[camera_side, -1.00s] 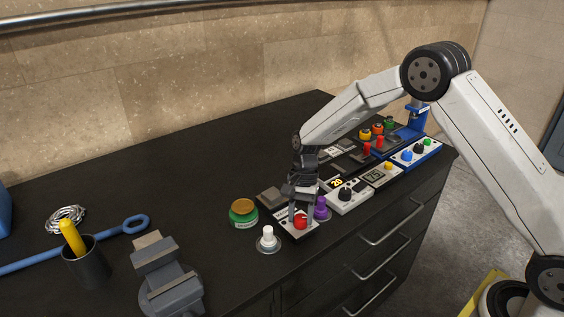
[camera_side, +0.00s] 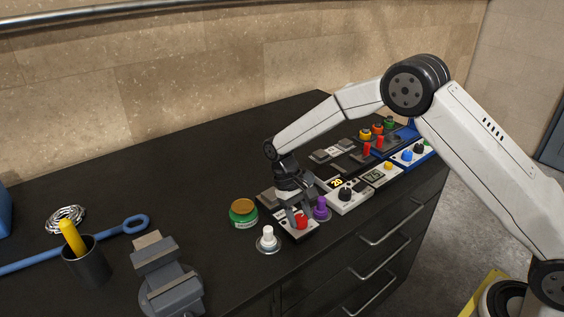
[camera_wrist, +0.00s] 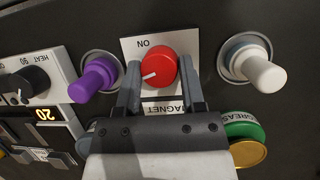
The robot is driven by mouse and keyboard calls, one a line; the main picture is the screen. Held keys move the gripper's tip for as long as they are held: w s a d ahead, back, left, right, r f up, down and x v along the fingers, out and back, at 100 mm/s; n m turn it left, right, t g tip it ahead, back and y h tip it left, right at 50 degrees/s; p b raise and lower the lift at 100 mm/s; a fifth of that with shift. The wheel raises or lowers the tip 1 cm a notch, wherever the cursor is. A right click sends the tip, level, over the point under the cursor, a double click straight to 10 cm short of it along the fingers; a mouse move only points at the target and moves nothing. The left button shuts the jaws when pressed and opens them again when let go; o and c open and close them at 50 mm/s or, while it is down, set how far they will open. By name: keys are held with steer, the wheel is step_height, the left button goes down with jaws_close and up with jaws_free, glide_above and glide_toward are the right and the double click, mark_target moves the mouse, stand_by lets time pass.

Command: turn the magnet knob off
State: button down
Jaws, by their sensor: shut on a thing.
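The magnet knob (camera_wrist: 158,70) is a round red knob with a white pointer line, on a white plate (camera_wrist: 131,47) marked "ON" and "MAGNET". In the wrist view the pointer aims to the lower left, away from the "ON" mark. My gripper (camera_wrist: 158,78) has one finger on each side of the knob and is shut on it. In the side view the red knob (camera_side: 302,222) shows under my gripper (camera_side: 294,218), partly hidden by the fingers. My wrist is tilted there.
A purple knob (camera_wrist: 93,80) and a white knob (camera_wrist: 257,69) stand close on either side. A green grease jar (camera_side: 243,213) is nearby. A dial panel marked heat (camera_wrist: 31,75) lies beyond the purple knob. A grey vise (camera_side: 166,275) stands at the front.

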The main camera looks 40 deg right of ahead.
steer(key=shift+n+h, duration=0.4)
steer(key=shift+n, duration=0.9)
steer(key=shift+c, duration=1)
jaws_free()
steer(key=shift+a+r, duration=0.1)
steer(key=v, duration=0.7)
steer(key=shift+r, duration=0.35)
